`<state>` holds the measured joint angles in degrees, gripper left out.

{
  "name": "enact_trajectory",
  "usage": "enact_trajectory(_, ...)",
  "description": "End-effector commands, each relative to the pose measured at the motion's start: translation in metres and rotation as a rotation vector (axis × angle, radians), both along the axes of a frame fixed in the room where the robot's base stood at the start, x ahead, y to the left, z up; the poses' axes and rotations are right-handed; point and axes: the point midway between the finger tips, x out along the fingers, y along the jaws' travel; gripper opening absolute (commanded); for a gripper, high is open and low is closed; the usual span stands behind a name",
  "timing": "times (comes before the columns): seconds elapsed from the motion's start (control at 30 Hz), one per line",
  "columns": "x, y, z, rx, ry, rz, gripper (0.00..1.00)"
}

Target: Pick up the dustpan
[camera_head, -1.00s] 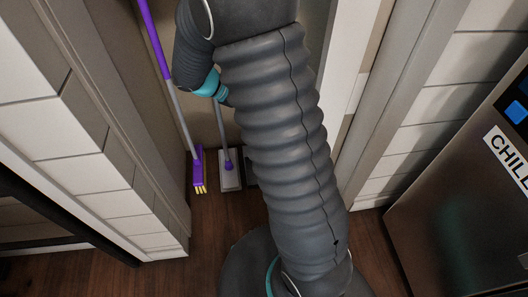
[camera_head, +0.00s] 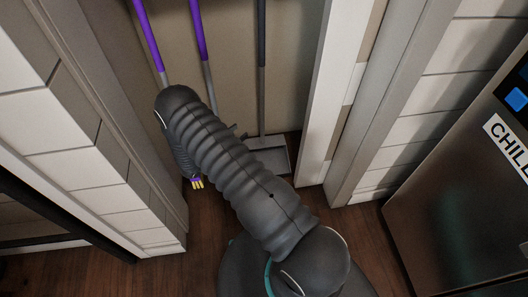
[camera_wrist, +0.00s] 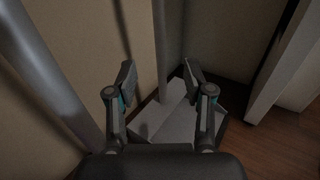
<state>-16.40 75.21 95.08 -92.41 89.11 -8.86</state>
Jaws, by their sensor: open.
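The dustpan (camera_head: 272,158) is a grey pan on the floor of the alcove, with a long upright dark-and-grey handle (camera_head: 262,60) against the back wall. In the wrist view the pan (camera_wrist: 176,124) lies beyond my fingers, and its handle (camera_wrist: 159,45) rises in the gap between the fingertips. My gripper (camera_wrist: 160,74) is open and empty. I cannot tell whether the handle is within the fingers' reach or behind them. In the head view my arm hides most of the gripper.
A purple-handled broom (camera_head: 147,35) with yellow bristles and a second purple-handled pole (camera_head: 199,35) stand left of the dustpan. A thick grey pole (camera_wrist: 42,75) is close on the wrist view's left. A white door frame (camera_head: 328,95) bounds the right; a steel appliance (camera_head: 455,220) stands farther right.

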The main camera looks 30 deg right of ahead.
Motion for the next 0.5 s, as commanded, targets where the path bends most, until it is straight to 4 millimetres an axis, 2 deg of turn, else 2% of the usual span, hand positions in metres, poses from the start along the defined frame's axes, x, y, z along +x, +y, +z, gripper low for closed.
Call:
enact_trajectory(0.17, 0.003, -0.006, -0.009, -0.014, 0.011, 0.017, 0.52)
enact_trajectory(0.5, 0.022, -0.061, -0.009, -0.013, 0.011, 0.016, 0.52)
